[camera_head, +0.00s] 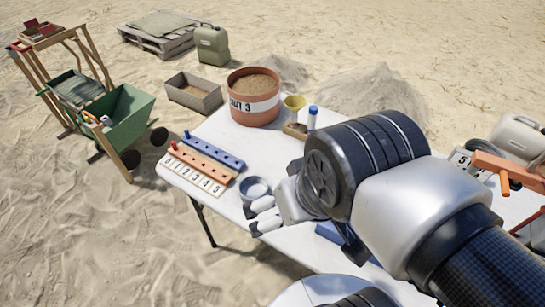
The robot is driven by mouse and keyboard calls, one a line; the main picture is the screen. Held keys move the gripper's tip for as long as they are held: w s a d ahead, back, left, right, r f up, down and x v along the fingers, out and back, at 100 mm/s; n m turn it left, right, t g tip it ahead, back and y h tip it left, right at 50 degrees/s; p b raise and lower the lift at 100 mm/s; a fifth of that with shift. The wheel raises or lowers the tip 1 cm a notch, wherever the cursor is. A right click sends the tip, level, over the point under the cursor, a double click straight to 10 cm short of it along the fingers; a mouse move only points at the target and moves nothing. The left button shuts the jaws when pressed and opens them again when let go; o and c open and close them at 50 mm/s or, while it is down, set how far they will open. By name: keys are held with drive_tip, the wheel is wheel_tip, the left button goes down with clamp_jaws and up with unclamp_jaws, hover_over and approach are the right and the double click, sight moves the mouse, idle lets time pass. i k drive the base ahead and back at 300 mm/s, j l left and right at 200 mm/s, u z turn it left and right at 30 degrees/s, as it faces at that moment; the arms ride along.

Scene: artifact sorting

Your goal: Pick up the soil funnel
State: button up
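The yellow funnel (293,103) sits towards the back of the white table, behind my arm in the picture. It appears to stand on a small wooden holder (297,131), beside a blue-capped tube (312,117). My gripper (256,217) is over the table's near left side, well in front of the funnel and apart from it. Its two pale fingers are spread, with a gap between them and nothing visible in it. Part of the gripper is hidden by my wrist.
A terracotta pot of soil (254,112) stands left of the funnel. A small grey round dish (254,188) is close by my gripper. Numbered tiles (195,172) and peg racks (214,153) lie at the table's left. My arm hides much of the right side.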

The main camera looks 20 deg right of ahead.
sight(295, 103)
drive_tip(key=i+j, duration=0.35)
drive_tip(key=i+j+z, duration=0.25)
drive_tip(key=z, duration=0.2)
drive_tip(key=i+j+z, duration=0.25)
drive_tip(key=j+z, duration=0.2)
drive_tip(key=z, duration=0.9)
